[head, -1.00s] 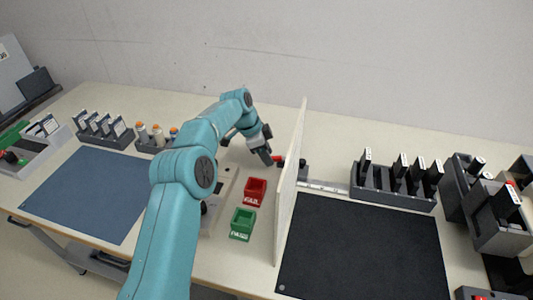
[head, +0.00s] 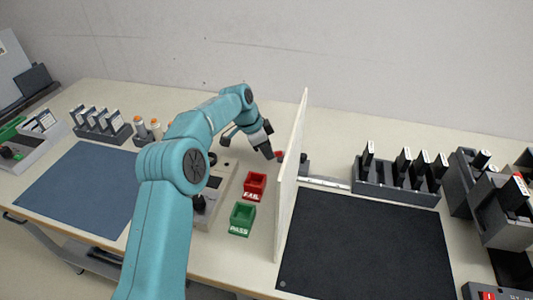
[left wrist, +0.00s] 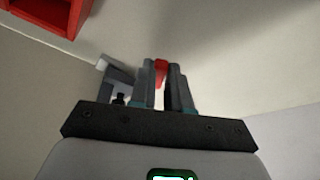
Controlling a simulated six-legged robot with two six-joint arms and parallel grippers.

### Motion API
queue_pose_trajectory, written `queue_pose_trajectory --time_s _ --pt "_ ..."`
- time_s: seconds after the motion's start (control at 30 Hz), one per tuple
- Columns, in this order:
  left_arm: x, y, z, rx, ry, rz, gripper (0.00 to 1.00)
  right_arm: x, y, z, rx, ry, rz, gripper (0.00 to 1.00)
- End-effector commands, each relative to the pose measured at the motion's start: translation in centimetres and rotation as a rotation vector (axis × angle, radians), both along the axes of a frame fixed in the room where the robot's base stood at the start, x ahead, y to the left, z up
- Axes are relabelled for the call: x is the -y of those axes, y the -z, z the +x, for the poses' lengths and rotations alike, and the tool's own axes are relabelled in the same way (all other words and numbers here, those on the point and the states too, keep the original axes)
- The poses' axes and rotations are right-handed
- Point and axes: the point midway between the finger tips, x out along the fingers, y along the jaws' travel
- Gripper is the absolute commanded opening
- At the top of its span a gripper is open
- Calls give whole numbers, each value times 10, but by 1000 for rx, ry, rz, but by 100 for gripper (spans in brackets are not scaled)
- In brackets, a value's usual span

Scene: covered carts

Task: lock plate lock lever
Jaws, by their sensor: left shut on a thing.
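My left gripper (head: 272,155) reaches down beside the tall white divider. It is shut on a small red lever (head: 280,156), which is mostly hidden by the fingers in the head view. In the left wrist view the red lever (left wrist: 161,72) shows between the two grey fingers (left wrist: 162,85). A grey and white fitting (left wrist: 116,78) shows just left of the fingers there; I cannot tell whether it is the lock plate. My right gripper is not in view.
The white divider (head: 292,180) stands close to the right of my left gripper. A red FAIL bin (head: 255,186) and a green PASS bin (head: 242,218) stand in front. A blue mat (head: 82,187) and a black mat (head: 365,245) are bare.

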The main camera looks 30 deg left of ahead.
Motion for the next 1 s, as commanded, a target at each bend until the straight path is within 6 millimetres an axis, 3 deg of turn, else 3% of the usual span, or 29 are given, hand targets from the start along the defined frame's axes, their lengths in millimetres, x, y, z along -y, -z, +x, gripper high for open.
queue_pose_trajectory --time_s 0.03,0.3,0.7,1.0 --pt "2 6 -2 3 -33 0 0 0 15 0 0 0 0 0" --pt "14 4 -10 4 -280 0 0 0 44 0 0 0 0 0" --pt "31 1 -16 3 -611 0 0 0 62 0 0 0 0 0" --pt "38 0 -17 2 -758 0 0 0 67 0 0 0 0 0"
